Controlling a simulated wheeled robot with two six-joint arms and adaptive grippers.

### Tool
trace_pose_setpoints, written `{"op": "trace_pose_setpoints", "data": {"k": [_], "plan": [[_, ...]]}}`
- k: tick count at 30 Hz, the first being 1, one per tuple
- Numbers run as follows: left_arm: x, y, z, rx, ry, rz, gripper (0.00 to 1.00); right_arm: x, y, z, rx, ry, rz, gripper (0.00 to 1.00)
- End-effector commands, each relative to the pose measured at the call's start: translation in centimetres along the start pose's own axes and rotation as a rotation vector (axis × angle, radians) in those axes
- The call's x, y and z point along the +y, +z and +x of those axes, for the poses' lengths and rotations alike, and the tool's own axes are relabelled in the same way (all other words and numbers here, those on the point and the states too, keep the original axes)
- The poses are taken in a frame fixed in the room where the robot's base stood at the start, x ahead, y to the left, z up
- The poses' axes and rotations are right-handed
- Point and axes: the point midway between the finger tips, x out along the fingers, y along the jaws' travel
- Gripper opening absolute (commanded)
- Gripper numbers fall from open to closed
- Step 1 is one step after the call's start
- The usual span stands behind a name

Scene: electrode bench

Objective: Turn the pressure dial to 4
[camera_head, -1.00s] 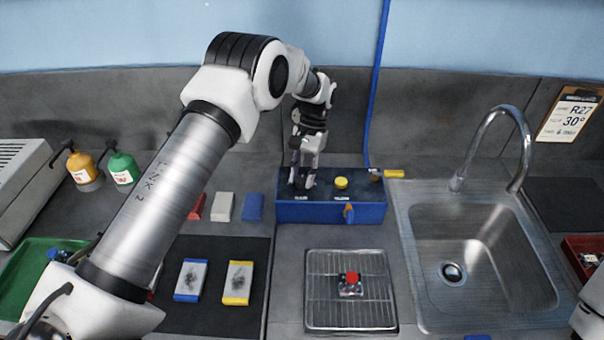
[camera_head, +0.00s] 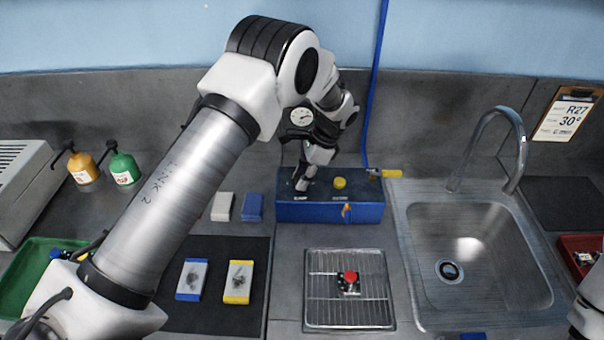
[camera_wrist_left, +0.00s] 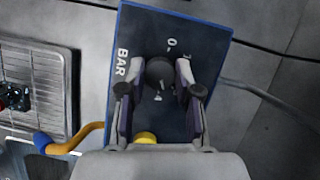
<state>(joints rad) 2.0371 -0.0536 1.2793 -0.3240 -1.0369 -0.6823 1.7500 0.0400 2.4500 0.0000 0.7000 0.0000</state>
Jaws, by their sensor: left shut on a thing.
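The blue pressure box (camera_head: 330,213) stands at the back of the bench, with a yellow button (camera_head: 340,183) on top. My left gripper (camera_head: 303,184) is over the left part of its top. In the left wrist view, the gripper's two fingers (camera_wrist_left: 161,92) are closed on the sides of the dark round pressure dial (camera_wrist_left: 160,71). The white word BAR and a 0 mark show on the panel near the dial. A mark like a 4 shows between the fingers. I cannot tell the dial's setting for sure. My right gripper is not in view.
A round gauge (camera_head: 301,117) shows behind my left arm. A blue hose (camera_head: 376,95) rises behind the box. A wire rack (camera_head: 320,316) with a red-topped piece (camera_head: 350,277) lies in front, and a sink (camera_head: 475,240) is to the right.

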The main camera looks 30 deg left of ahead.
Motion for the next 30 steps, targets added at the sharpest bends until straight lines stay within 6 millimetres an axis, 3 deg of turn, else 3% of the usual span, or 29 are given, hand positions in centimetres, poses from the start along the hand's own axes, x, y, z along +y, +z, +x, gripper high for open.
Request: {"op": "trace_pose_setpoints", "data": {"k": [12, 29, 30], "plan": [[0.2, -0.02, 0.06, 0.0, -0.081, 0.2, 0.0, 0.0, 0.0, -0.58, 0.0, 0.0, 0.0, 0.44], [0.18, -0.02, 0.08, 0.001, -0.094, 0.229, 0.0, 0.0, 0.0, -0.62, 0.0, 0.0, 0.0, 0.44], [0.18, -0.02, 0.08, 0.001, -0.094, 0.229, 0.47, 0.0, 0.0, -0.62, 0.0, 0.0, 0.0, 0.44]]}}
